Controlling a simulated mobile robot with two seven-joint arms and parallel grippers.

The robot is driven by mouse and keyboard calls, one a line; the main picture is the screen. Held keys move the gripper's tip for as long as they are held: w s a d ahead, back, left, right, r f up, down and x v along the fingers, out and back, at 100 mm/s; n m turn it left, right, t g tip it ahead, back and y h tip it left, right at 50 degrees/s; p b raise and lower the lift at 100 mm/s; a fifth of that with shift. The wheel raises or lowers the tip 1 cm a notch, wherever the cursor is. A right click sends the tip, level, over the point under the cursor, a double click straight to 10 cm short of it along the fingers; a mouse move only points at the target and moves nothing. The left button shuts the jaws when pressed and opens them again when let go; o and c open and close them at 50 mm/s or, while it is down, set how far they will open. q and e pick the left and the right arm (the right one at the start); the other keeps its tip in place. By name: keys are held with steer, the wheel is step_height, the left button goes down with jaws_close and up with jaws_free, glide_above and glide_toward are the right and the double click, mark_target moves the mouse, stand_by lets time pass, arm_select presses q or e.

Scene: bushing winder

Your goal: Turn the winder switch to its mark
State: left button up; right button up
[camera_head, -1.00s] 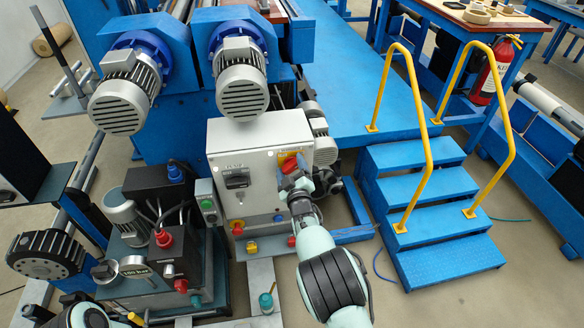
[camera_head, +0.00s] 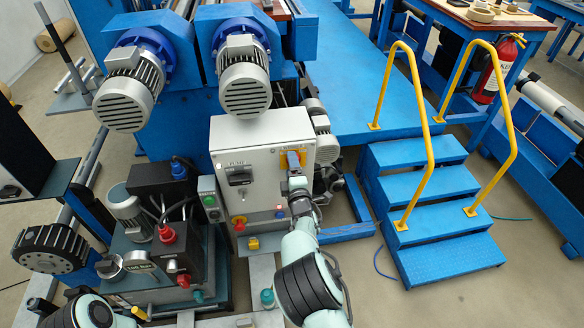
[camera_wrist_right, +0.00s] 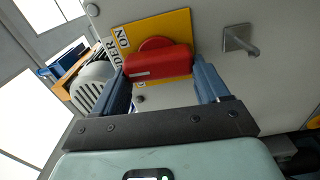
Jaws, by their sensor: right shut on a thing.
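The winder switch is a red handle (camera_wrist_right: 157,62) on a yellow plate (camera_wrist_right: 178,22), fixed to the upper right of a light grey control box (camera_head: 262,160). The wrist view shows "ON" lettering on the plate, beside the handle. The handle lies across the picture, slightly tilted. My right gripper (camera_head: 293,158) is at the switch, with one finger at each end of the handle; it is shut on it. In the head view the gripper mostly hides the handle. Only part of my left arm shows at the bottom left; its gripper is not in view.
A black switch (camera_head: 239,176), a red button (camera_head: 239,223) and other small knobs are on the same box. A metal hook (camera_wrist_right: 240,40) juts out near the plate. Blue steps (camera_head: 415,190) with yellow rails stand to the right. Two motors (camera_head: 243,85) hang above.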

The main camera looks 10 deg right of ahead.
steer(key=shift+w+r+n, duration=0.1)
steer(key=shift+r+n, duration=0.1)
steer(key=shift+n, duration=0.2)
steer(key=o, duration=1.1)
steer(key=shift+c, duration=0.2)
steer(key=shift+f, duration=0.2)
arm_select(q)
steer(key=shift+g+h, duration=0.4)
steer(key=shift+g, duration=0.2)
steer(key=s+r+p, duration=0.1)
steer(key=s+d+r, duration=0.1)
steer(key=s+d+r+p, duration=0.1)
steer(key=s, duration=0.1)
steer(key=shift+p, duration=0.3)
arm_select(e)
steer(key=s, duration=1.3)
steer(key=shift+s, duration=0.15)
